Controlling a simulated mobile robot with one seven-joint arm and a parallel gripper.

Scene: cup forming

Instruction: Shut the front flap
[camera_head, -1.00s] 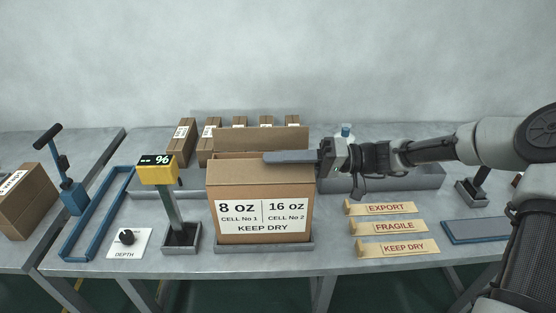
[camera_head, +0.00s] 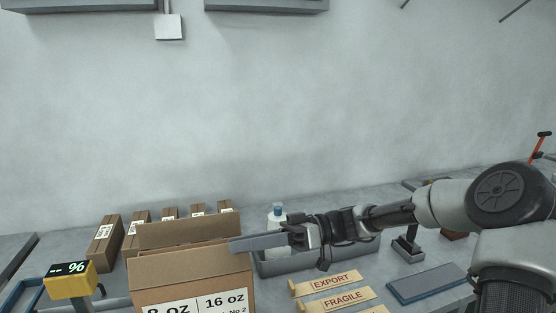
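The brown carton (camera_head: 190,299) stands at the lower left, cut off by the picture's bottom edge. Its front flap (camera_head: 190,272) shows as a plain brown panel above the labelled face; its exact angle is hard to tell. The back flap (camera_head: 190,235) stands up behind it. My gripper (camera_head: 292,238) is at the carton's right and seems shut on a flat grey bar (camera_head: 257,243). The bar reaches left over the carton's right end, near the top of the front flap. I cannot tell whether it touches.
Several small cartons (camera_head: 105,242) stand behind. A white bottle with a blue cap (camera_head: 277,218) and a grey tray (camera_head: 273,266) lie behind my gripper. EXPORT (camera_head: 331,281) and FRAGILE (camera_head: 344,298) signs are at the front right. A yellow display (camera_head: 69,280) stands left of the carton.

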